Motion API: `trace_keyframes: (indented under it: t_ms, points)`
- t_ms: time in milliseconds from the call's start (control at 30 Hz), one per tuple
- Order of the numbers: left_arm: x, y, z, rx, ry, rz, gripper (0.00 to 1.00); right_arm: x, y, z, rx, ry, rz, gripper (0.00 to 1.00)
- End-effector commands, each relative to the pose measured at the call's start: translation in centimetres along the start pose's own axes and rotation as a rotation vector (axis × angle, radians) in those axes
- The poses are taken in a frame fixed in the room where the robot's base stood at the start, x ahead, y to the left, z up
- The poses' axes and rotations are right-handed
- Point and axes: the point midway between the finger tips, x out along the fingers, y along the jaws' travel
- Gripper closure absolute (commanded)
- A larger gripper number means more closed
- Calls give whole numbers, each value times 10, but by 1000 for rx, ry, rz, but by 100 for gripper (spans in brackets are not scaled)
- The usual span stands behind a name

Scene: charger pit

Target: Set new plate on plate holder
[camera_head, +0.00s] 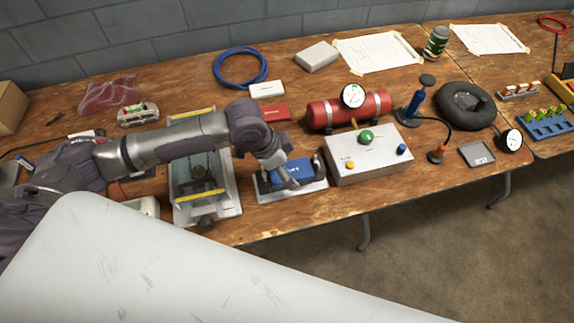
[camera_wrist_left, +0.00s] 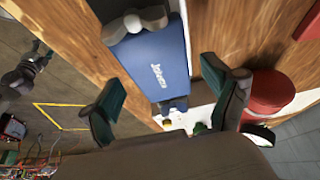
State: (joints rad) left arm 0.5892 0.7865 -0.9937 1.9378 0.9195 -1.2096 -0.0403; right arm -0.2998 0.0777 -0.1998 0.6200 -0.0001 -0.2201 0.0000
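A blue block with white lettering (camera_head: 283,173) sits on a pale stand (camera_head: 296,192) near the front edge of the table. I cannot tell whether these are the task's plate and plate holder. My left gripper (camera_head: 288,178) is over the block and partly hides it. In the left wrist view the blue block (camera_wrist_left: 152,62) lies ahead, its near end between the spread fingers of my gripper (camera_wrist_left: 165,100). Both fingers show gaps beside the block, so the gripper is open. My right gripper is not in view.
A frame with yellow bars (camera_head: 181,204) stands left of the block. A control box with coloured knobs (camera_head: 370,165) stands close to its right. Behind are a red cylinder (camera_head: 330,112), a red box (camera_head: 275,113) and a white box (camera_head: 267,89). The front table edge is near.

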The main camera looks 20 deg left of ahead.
Motion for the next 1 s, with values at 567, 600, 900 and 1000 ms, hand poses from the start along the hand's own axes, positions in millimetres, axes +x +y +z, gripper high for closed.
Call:
trace_keyframes:
  t_ms: [567, 600, 900, 1000]
  points:
    - [-32, -1, 0, 1, 1, -3, 7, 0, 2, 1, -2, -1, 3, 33]
    - [-41, -2, 0, 1, 1, -4, 7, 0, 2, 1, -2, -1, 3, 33]
    - [-100, -1, 0, 0, 0, -3, 7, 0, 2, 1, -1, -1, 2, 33]
    - [-112, -1, 0, 0, 1, -2, 7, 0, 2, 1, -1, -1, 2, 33]
